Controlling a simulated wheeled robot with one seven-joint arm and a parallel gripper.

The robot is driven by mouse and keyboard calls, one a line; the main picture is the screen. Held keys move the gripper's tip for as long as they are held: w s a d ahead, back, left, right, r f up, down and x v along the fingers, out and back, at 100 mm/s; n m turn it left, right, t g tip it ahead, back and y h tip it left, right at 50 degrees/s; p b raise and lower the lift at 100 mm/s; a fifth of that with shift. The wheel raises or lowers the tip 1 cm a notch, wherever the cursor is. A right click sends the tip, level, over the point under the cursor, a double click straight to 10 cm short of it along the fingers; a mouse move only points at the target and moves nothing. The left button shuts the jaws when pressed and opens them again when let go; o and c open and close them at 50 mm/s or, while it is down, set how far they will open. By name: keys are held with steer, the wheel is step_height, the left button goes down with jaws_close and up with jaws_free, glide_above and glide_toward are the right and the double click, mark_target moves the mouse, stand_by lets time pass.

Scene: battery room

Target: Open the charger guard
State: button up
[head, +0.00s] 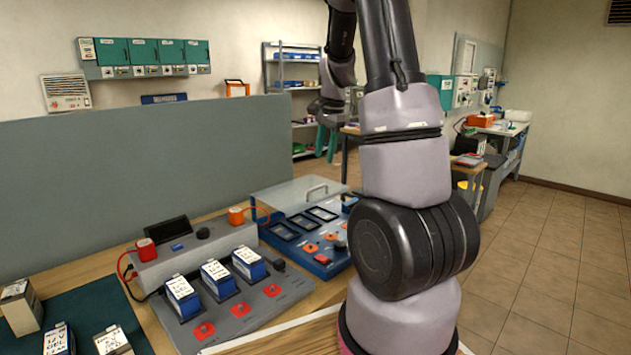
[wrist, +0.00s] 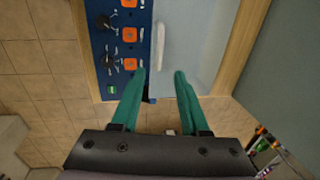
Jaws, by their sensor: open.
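The charger is a blue unit (head: 322,268) with dark bays, orange squares and knobs. Its guard (head: 272,199) is a clear, pale panel lying flat over the rear part, with a light bar handle (head: 314,190). In the wrist view the blue panel (wrist: 115,45) is at left and the pale guard (wrist: 200,35) beside it at right. The handle (wrist: 160,45) runs up the picture, its lower end near the gap between my fingertips. My gripper (wrist: 160,73) is open and empty, its teal fingers apart. In the head view my gripper (head: 327,142) hangs above and beyond the charger.
A grey charger with three blue-and-white batteries (head: 215,275) stands left of the blue unit. A grey partition (head: 150,180) rises behind the bench. Loose batteries lie on a dark mat (head: 80,305) at left. Tiled floor (head: 555,260) is open at right.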

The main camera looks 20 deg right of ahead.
mark_target(320, 187)
steer(key=f, duration=0.3)
steer(key=w+f, duration=0.1)
steer(key=f, duration=0.5)
steer(key=shift+w+a+f, duration=0.3)
steer(key=shift+w+f, duration=0.1)
jaws_close()
stand_by(0.9)
